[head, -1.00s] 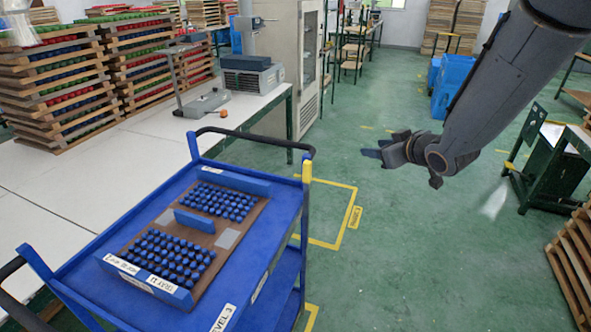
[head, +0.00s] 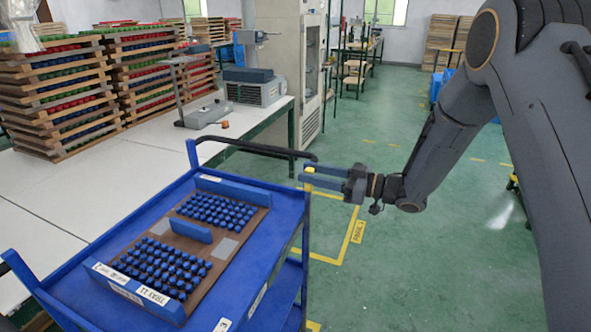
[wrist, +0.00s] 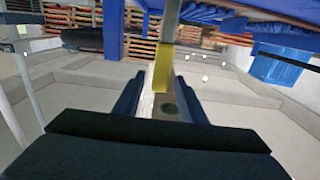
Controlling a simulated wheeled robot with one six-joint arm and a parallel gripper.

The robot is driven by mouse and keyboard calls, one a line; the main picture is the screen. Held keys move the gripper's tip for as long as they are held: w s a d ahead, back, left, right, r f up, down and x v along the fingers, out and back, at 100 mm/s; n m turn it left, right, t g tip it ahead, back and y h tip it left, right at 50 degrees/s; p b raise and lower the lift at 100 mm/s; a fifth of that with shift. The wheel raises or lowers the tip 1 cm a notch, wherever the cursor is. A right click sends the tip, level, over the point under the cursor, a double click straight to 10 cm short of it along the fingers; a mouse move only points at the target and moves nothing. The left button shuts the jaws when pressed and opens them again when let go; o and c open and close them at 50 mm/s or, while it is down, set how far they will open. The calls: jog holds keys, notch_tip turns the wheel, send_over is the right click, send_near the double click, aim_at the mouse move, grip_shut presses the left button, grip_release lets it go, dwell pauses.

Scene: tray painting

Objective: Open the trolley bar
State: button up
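The blue trolley (head: 262,262) stands at the lower left with a tray of blue pieces on it. A yellow-marked bar (head: 310,170) is at its right back corner post. The yellow part also shows in the wrist view (wrist: 162,72), below a grey upright length. My gripper (head: 305,172) is at this corner, its blue fingers pointing left, apart, on either side of the yellow part in the head view. In the wrist view my gripper (wrist: 156,95) has its fingers spread with the bar in line with the gap. I cannot tell whether either finger touches it.
A black handle (head: 255,148) curves over the trolley's back end close to my gripper. A white table (head: 110,172) with stacked trays and a machine (head: 255,85) lies behind and left. The green floor (head: 400,270) right of the trolley is clear.

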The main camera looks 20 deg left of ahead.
jog(key=shift+w+a+p, duration=0.2)
jog(key=shift+a+p, duration=0.4)
jog(key=shift+a, duration=1.95)
grip_shut()
